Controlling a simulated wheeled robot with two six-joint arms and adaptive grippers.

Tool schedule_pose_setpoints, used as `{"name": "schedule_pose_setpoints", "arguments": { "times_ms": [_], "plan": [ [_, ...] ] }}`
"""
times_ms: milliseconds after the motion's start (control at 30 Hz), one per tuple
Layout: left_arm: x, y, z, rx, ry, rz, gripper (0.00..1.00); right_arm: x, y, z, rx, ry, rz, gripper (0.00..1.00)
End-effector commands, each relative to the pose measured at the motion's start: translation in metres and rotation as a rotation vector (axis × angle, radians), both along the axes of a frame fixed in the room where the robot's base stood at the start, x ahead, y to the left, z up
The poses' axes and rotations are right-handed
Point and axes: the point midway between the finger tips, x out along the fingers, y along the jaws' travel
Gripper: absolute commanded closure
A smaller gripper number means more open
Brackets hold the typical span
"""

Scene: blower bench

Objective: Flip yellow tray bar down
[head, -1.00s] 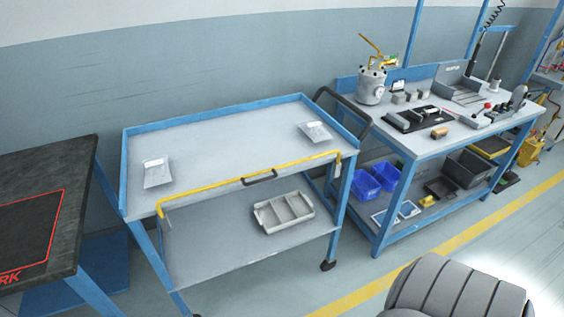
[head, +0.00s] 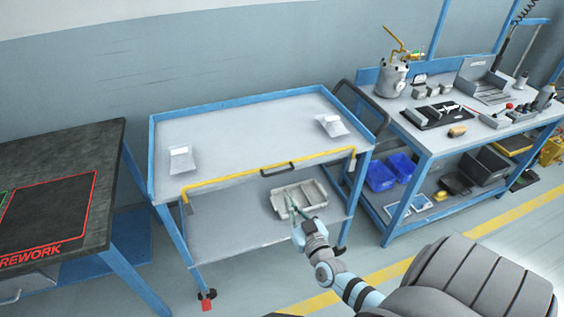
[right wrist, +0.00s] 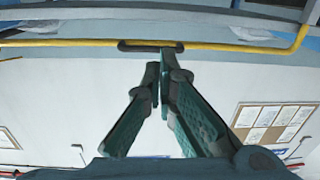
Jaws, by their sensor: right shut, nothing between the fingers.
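The yellow tray bar (head: 235,174) runs along the front edge of the blue-framed cart's top shelf (head: 225,135), with both ends bent down. A dark handle (head: 278,168) sits near its middle. My right gripper (head: 289,200) is in front of the cart, below the handle in the head view, its fingers pointing up. In the right wrist view the bar (right wrist: 80,43) and handle (right wrist: 135,45) cross near the top. The fingertips (right wrist: 162,72) are together, empty and close to the handle; I cannot tell whether they touch it. My left gripper is not in view.
Two small clear packets (head: 180,160) lie on the cart's top. A grey divided tray (head: 314,190) is on its lower shelf, partly behind my gripper. A dark rework table (head: 85,165) stands left, and a workbench (head: 440,140) right. Floor in front is open.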

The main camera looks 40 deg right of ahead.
Motion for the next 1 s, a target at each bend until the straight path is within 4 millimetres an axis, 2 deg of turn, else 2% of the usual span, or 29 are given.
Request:
{"name": "schedule_pose_setpoints", "arguments": {
  "times_ms": [33,100,200,500,633,767,1000],
  "plan": [
    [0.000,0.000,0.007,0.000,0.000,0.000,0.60,0.005,-0.005,0.030,-0.001,-0.062,-0.018,1.00],
    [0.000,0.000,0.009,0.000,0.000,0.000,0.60,0.008,-0.010,0.056,-0.001,-0.126,-0.040,1.00],
    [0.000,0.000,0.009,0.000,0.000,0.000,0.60,0.010,-0.013,0.070,0.000,-0.160,-0.055,1.00],
    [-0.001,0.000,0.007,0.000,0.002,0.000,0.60,0.011,-0.013,0.068,0.001,-0.160,-0.055,1.00],
    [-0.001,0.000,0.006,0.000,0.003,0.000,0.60,0.020,-0.016,0.068,0.001,-0.160,-0.055,1.00],
    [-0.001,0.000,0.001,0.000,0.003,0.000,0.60,0.040,-0.023,0.071,0.002,-0.161,-0.055,1.00],
    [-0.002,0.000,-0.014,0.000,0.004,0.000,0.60,0.090,-0.041,0.076,0.001,-0.161,-0.056,1.00]
  ]
}}
